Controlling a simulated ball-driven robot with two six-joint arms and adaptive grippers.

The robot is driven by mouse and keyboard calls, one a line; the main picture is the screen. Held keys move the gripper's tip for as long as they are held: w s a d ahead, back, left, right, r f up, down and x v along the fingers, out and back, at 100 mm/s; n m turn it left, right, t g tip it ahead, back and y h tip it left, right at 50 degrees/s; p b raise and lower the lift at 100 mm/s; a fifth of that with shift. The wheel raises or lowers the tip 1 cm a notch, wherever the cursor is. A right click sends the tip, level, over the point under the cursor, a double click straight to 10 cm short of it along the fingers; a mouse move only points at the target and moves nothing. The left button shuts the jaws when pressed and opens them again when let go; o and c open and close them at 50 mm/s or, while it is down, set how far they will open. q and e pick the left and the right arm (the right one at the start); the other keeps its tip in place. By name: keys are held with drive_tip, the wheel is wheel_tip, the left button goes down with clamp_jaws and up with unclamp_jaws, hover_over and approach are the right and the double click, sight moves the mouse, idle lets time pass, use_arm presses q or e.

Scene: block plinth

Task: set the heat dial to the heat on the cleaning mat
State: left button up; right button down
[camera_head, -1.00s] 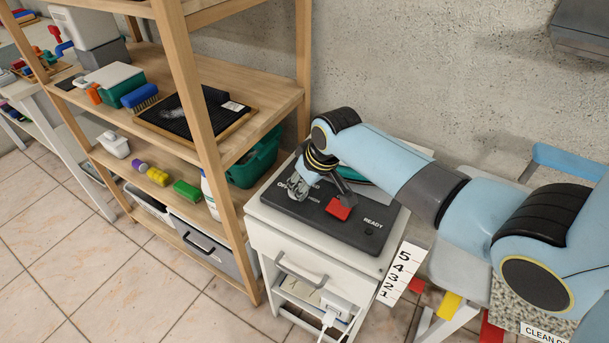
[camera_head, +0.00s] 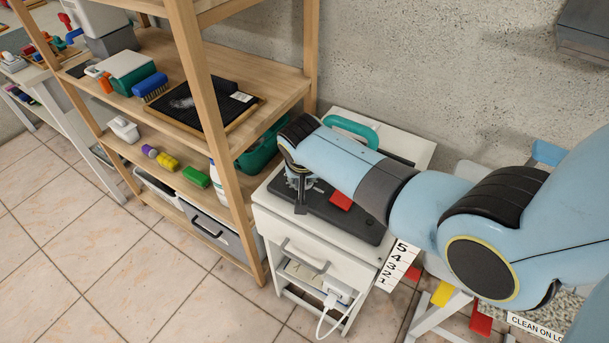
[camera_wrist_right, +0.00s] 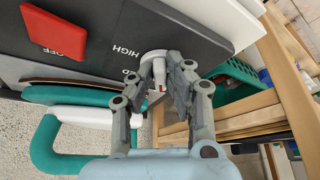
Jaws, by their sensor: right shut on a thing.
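The heat dial (camera_wrist_right: 158,68) is a pale knob on the dark control panel (camera_head: 345,220). In the right wrist view my right gripper (camera_wrist_right: 165,90) is shut on it, one finger on each side. The panel labels HIGH and one ending in ED show beside the dial; the fingers cover much of the dial, and I cannot tell its setting. In the head view my gripper (camera_head: 300,190) is over the panel's left end, largely behind my arm. A speckled mat (camera_head: 571,301) at the lower right bears a sign (camera_head: 538,328) reading CLEAN ON LO, the rest hidden. My left gripper is not in view.
A red switch block (camera_head: 341,200) sits on the panel beside my arm. A green handle (camera_head: 352,130) stands behind. The panel is on a white cabinet (camera_head: 290,225). A wooden shelf (camera_head: 235,200) with brushes and bottles stands close on the left.

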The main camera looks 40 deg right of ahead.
idle(0.3)
drive_tip(key=c, duration=1.3)
unclamp_jaws()
drive_tip(key=v, duration=1.2)
drive_tip(key=shift+w, duration=0.15)
drive_tip(key=shift+f, duration=0.1)
